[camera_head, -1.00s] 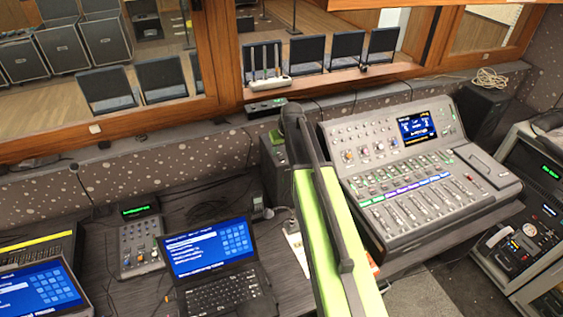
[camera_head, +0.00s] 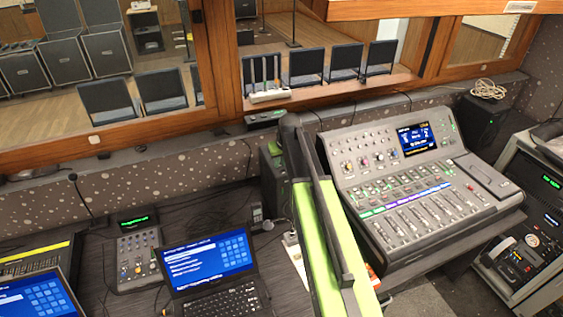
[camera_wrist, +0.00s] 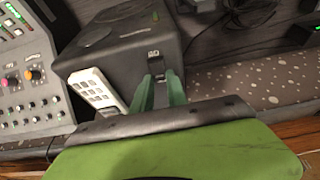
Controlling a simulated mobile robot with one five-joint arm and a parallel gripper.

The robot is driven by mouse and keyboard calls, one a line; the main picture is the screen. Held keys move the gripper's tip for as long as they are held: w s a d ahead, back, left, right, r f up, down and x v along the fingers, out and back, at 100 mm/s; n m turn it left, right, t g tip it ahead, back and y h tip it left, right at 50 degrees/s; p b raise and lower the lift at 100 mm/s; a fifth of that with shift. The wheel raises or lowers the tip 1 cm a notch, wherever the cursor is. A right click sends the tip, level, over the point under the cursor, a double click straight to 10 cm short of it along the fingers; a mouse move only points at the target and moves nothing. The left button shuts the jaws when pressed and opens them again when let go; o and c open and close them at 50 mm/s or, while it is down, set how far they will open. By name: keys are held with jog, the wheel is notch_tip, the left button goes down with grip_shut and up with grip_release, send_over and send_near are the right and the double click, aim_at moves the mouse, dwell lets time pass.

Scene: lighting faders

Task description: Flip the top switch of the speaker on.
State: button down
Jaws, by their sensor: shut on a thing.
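The speaker (camera_wrist: 120,50) is a dark box filling the upper middle of the wrist view. Small switches sit on its edge: one with light marks (camera_wrist: 153,54), and another dark one close to my fingertips. My gripper (camera_wrist: 160,82) has two green fingers reaching up to the speaker's face. It is shut on a small switch there, mostly hidden between the fingertips, so its position is unclear. In the head view the speaker (camera_head: 271,172) stands left of the mixing console, partly behind my green arm, which hides the fingertips.
The mixing console (camera_head: 400,190) is close on the right of the arm. A white slotted piece (camera_wrist: 95,88) lies beside the fingers. A laptop (camera_head: 207,262) and a small mixer (camera_head: 138,257) are on the desk at left. Cables lie behind the speaker.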

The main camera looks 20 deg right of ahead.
aim_at(281, 168)
jog(key=shift+w+g+p, duration=0.35)
jog(key=shift+w+g, duration=0.15)
jog(key=shift+g, duration=0.3)
jog(key=shift+s+f+g, duration=0.1)
jog(key=shift+s+g, duration=0.05)
jog(key=shift+g, duration=0.35)
jog(key=c, duration=1.3)
grip_release()
jog(key=r+p, duration=0.4)
jog(key=s+r+p, duration=0.1)
jog(key=r+p, duration=0.7)
jog(key=shift+s, duration=0.35)
